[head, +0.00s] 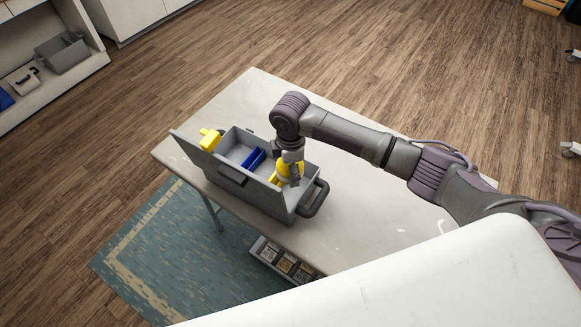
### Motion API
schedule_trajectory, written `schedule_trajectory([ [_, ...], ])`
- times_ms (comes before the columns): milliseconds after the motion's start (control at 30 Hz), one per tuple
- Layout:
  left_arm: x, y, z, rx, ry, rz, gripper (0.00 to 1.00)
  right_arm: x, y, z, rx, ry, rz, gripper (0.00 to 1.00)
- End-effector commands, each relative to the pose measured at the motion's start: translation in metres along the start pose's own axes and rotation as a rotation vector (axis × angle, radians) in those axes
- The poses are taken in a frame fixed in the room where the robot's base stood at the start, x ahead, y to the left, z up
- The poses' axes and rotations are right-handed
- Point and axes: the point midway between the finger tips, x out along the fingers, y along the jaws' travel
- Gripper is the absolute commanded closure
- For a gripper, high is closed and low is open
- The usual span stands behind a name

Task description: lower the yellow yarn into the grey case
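The grey case (260,199) stands open on the table, with a carrying handle at its right end. The yellow yarn (286,167) is at the right part of the case, low between its walls; whether it touches the bottom I cannot tell. My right gripper (294,176) points down over this part of the case, with the yarn between its fingers. One finger shows in front of the yarn; the other is hidden. My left gripper is out of view.
A blue item (253,159) lies in the middle of the case. Another yellow object (210,139) is at its left end. The pale table (350,245) is otherwise clear. A tray with small boxes (282,262) is below the table's front edge.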

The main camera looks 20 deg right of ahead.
Motion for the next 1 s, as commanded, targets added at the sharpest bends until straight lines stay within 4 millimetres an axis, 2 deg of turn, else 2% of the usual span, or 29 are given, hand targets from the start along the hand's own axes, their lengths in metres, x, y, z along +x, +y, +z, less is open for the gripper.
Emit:
schedule_trajectory([
  [567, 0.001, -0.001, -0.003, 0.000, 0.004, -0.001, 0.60, 0.001, 0.000, 0.000, 0.001, 0.000, 0.000, 0.61],
  [1000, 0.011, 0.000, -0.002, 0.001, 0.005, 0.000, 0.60, 0.021, 0.000, 0.000, 0.001, 0.000, 0.000, 0.61],
])
